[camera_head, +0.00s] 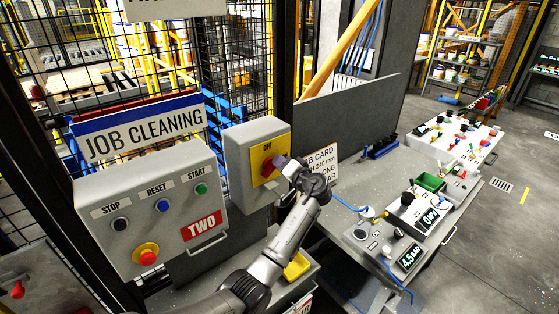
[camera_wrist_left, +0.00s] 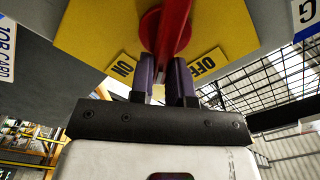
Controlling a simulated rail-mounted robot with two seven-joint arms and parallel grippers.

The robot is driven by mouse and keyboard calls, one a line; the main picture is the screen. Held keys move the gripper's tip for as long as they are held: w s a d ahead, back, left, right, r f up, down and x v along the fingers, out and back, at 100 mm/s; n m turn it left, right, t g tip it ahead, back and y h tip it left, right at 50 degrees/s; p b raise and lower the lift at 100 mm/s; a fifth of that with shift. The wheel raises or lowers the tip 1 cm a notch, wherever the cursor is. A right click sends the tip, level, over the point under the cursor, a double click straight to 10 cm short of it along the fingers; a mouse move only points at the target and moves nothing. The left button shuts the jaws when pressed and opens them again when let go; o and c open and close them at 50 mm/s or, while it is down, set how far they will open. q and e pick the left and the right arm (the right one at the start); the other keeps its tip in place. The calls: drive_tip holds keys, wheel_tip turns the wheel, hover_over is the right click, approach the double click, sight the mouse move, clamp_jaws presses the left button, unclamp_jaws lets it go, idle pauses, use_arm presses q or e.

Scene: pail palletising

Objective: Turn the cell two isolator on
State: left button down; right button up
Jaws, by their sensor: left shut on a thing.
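The isolator (camera_head: 243,146) is a grey box with a yellow plate (camera_head: 255,153) and a red rotary handle (camera_head: 268,168). An OFF label shows at the top of the plate. My left gripper (camera_head: 281,162) is at the right side of the handle. In the left wrist view, the purple fingers of my left gripper (camera_wrist_left: 164,80) are shut on the red handle (camera_wrist_left: 174,32). The handle lies between the ON label (camera_wrist_left: 123,67) and the OFF label (camera_wrist_left: 208,64). My right gripper is not in view.
Left of the isolator is a grey control box (camera_head: 150,215) marked TWO, with stop, reset and start buttons and a red emergency button (camera_head: 147,256). A job card (camera_head: 321,162) is right of my gripper. A bench (camera_head: 445,208) with instruments stands at the right.

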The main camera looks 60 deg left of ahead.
use_arm(q)
drive_tip(key=shift+w+f+m+p, duration=0.1)
drive_tip(key=shift+f+m+p, duration=0.1)
drive_tip(key=shift+m+p, duration=0.7)
drive_tip(key=shift+w+f+m+p, duration=0.1)
drive_tip(key=shift+f+m+p, duration=0.25)
drive_tip(key=shift+m, duration=1.1)
drive_tip(key=shift+w+f+m+p, duration=0.1)
drive_tip(key=shift+m+p, duration=0.6)
drive_tip(key=shift+m, duration=0.45)
drive_tip(key=shift+f, duration=0.1)
drive_tip(key=c, duration=1.1)
unclamp_jaws()
drive_tip(key=shift+w+d+b, duration=0.2)
drive_tip(key=shift+d+b, duration=0.25)
drive_tip(key=shift+d, duration=1.85)
drive_tip(key=shift+w+d+b, duration=0.15)
drive_tip(key=shift+d+b, duration=0.25)
drive_tip(key=shift+d, duration=1.9)
drive_tip(key=shift+w+d+b, duration=0.2)
drive_tip(key=shift+d+b, duration=0.25)
drive_tip(key=shift+d, duration=1.85)
